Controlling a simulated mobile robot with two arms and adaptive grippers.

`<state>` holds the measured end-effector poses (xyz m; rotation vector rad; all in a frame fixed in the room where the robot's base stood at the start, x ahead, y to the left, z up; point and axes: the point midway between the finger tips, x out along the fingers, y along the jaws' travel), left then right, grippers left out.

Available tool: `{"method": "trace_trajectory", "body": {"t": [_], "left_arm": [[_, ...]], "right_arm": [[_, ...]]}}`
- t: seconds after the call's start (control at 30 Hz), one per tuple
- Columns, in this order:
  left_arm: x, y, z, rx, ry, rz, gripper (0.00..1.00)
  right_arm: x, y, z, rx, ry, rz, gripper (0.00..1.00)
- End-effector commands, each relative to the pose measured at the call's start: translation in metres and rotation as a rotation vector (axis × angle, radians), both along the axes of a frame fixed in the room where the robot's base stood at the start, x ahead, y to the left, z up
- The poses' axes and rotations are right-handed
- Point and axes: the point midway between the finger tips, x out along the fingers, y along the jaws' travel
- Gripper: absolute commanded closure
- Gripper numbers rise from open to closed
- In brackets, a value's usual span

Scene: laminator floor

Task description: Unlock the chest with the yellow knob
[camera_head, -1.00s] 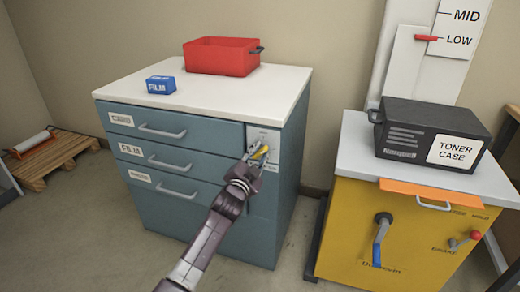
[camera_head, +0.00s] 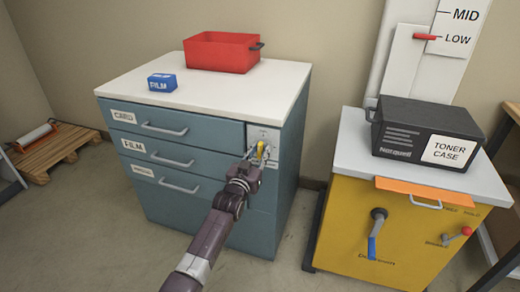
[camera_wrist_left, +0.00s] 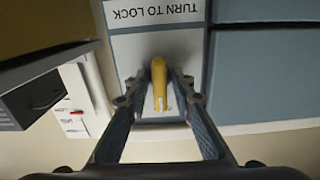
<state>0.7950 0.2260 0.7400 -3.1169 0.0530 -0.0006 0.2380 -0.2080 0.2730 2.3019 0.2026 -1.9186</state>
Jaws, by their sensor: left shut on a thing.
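The chest (camera_head: 215,222) is a blue-grey drawer cabinet with a white top and three labelled drawers, all shut. The yellow knob (camera_head: 262,150) sits on a white plate (camera_head: 266,135) at the front's upper right. My left gripper (camera_head: 257,156) is at the knob, shut on it. In the left wrist view the yellow knob (camera_wrist_left: 159,84) stands between the two fingers, and the plate (camera_wrist_left: 155,20) reads "TURN TO LOCK", upside down there. In the head view the knob looks near upright. The fingers partly hide it. My right gripper does not show.
A red bin (camera_head: 221,52) and a blue FILM box (camera_head: 162,82) stand on the chest top. To the right is a yellow cabinet (camera_head: 340,235) with a crank and a black toner case (camera_head: 425,130) on top. A pallet (camera_head: 55,150) lies far left.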

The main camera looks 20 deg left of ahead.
Motion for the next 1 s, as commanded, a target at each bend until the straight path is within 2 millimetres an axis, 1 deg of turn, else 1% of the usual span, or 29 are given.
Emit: {"method": "trace_trajectory", "body": {"t": [0.2,0.6,0.63,0.67,1.0], "left_arm": [[-0.0004,-0.0002,-0.0017,-0.036,0.004,0.000,1.00],[-0.0003,-0.0003,-0.0018,-0.042,0.004,0.000,1.00],[-0.0003,-0.0003,-0.0017,-0.041,0.004,0.000,0.75],[-0.0003,-0.0003,-0.0017,-0.041,0.004,0.000,0.72],[-0.0015,-0.0002,-0.0010,-0.040,0.002,0.000,0.71]], "right_arm": [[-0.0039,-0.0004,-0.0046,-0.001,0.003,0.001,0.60],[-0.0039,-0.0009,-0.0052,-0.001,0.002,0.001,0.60],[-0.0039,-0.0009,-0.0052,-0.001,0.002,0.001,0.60],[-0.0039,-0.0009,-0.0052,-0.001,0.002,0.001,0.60],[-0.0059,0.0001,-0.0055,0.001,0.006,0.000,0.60]]}}
